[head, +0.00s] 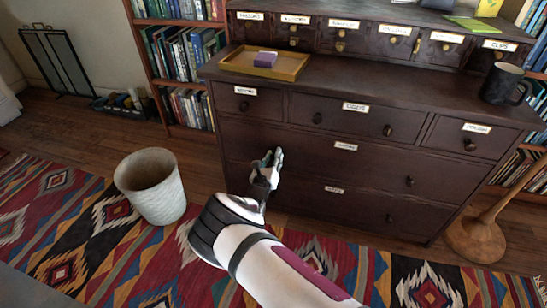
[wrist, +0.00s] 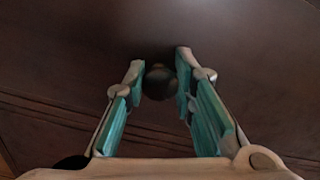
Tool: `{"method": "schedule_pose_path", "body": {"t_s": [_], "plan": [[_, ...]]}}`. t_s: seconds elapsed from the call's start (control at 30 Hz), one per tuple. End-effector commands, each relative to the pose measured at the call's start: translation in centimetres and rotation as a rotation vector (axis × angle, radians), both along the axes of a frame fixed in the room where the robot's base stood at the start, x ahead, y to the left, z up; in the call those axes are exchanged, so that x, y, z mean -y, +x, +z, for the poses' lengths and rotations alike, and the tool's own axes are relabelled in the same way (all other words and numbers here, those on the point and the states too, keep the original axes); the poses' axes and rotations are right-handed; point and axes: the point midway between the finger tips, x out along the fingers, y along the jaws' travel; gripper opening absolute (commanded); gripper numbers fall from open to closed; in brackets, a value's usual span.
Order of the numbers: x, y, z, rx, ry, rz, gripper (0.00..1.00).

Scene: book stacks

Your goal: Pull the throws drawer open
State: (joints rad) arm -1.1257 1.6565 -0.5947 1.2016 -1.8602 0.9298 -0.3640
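The dark wooden chest has two wide lower drawers with small pale labels, too blurred to read surely, so I cannot confirm which is the throws drawer. The upper wide drawer (head: 318,160) has a label (head: 346,146) and a right knob (head: 409,181). The lower wide drawer (head: 310,200) has a label (head: 335,189) and a knob (head: 390,218). Both look shut. My gripper (head: 272,160) is in front of the upper wide drawer's left side. In the wrist view, a dark round knob (wrist: 159,82) sits between the fingertips of my open gripper (wrist: 160,65), seemingly not clamped.
A pale wastebasket (head: 152,185) stands left on the patterned rug (head: 60,215). A wooden stand base (head: 476,240) is at right.

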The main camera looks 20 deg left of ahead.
Motion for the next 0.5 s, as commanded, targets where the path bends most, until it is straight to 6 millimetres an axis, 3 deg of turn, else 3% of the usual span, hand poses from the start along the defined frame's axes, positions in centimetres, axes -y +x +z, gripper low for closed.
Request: {"method": "schedule_pose_path", "body": {"t_s": [0.07, 0.33, 0.5], "plan": [[0.0, 0.0, 0.0, 0.000, 0.000, -0.001, 0.00], [0.1, -0.3, 0.0, -0.001, -0.001, -0.001, 0.00], [0.0, -1.8, 0.1, -0.001, -0.003, 0.001, 0.00]]}}
